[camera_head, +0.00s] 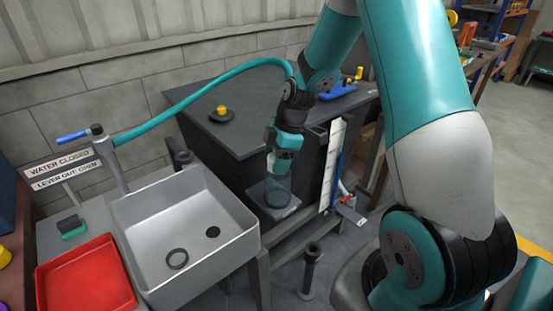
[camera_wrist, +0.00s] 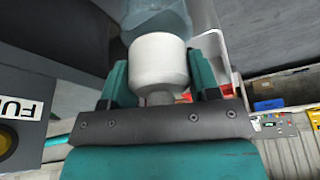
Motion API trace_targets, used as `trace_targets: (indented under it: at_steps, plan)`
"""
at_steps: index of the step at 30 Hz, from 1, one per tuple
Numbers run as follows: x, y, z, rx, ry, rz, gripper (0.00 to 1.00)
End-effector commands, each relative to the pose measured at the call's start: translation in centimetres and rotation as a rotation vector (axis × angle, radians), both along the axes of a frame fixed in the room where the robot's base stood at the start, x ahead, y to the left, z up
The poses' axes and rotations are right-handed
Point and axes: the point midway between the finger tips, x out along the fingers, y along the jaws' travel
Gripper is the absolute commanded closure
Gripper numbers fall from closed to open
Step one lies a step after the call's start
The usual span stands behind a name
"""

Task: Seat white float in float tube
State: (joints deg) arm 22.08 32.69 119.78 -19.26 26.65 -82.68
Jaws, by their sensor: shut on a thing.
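My gripper (camera_head: 281,166) points down above the clear float tube (camera_head: 277,192), which stands upright on a small grey plate. In the wrist view, the teal fingers of my gripper (camera_wrist: 160,74) are shut on the white float (camera_wrist: 158,58), a pale cylinder with a narrower neck at the gripper end. The float's far end meets or overlaps the bluish clear tube (camera_wrist: 155,17) in that view. I cannot tell whether it is inside the tube mouth. The float is not clearly seen in the head view, where my gripper hides it.
A grey sink (camera_head: 183,230) with a dark ring (camera_head: 177,259) stands left of the tube. A red tray (camera_head: 85,278) is further left. A dark bench (camera_head: 235,125) is behind, with a teal hose (camera_head: 200,92) over it. A white upright panel (camera_head: 333,163) stands close right of the tube.

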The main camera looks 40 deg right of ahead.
Motion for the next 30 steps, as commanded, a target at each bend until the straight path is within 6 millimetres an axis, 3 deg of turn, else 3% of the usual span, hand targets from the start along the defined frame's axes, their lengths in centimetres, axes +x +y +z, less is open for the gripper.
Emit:
trace_targets:
  at_steps: [14,30]
  plan:
    - [0.0,0.0,-0.1,0.0,0.0,0.0,0.67]
    - [0.0,0.0,-1.6,0.0,0.0,0.0,0.67]
